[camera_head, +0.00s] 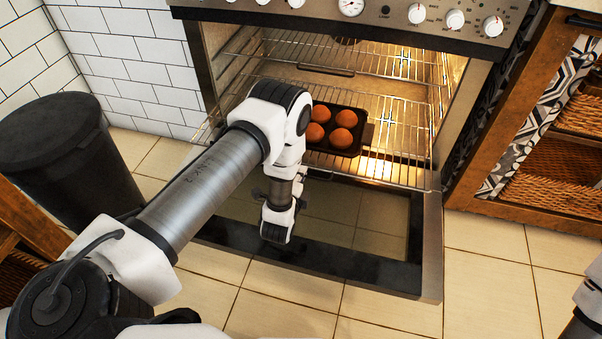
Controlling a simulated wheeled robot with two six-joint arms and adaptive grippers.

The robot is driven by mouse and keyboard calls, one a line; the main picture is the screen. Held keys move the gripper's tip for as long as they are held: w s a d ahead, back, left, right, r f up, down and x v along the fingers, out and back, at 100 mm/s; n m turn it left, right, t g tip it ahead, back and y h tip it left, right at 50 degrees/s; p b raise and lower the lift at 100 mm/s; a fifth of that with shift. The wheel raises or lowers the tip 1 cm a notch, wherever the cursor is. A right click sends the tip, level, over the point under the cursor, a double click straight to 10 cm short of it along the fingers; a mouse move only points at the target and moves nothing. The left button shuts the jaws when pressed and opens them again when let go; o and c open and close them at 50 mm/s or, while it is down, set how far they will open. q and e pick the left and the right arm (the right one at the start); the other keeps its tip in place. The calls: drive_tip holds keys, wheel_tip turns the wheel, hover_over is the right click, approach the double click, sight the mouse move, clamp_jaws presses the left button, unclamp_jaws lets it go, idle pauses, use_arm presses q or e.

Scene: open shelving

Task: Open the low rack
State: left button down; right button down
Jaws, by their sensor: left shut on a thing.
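The oven's low rack (396,173) is a wire rack standing out of the oven mouth above the lowered door. A dark tray (368,139) with several round orange-brown items (345,118) sits on it. My left gripper (280,190) is at the rack's front edge, left of its middle, shut on the rack. My own arm and wrist hide the fingertips and the exact contact. Part of my right arm shows at the lower right edge; its gripper is out of view.
The glass oven door (372,268) lies folded down below the rack. An upper rack (380,62) sits inside. A dark bin (65,155) stands at the left, a wooden cabinet (485,130) at the right. Tiled floor (490,270) in front is clear.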

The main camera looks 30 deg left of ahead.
use_arm(q)
drive_tip(key=c, duration=1.3)
unclamp_jaws()
drive_tip(key=shift+s, duration=0.1)
drive_tip(key=v, duration=1.1)
drive_tip(key=shift+s, duration=0.4)
drive_tip(key=shift+w+d, duration=0.1)
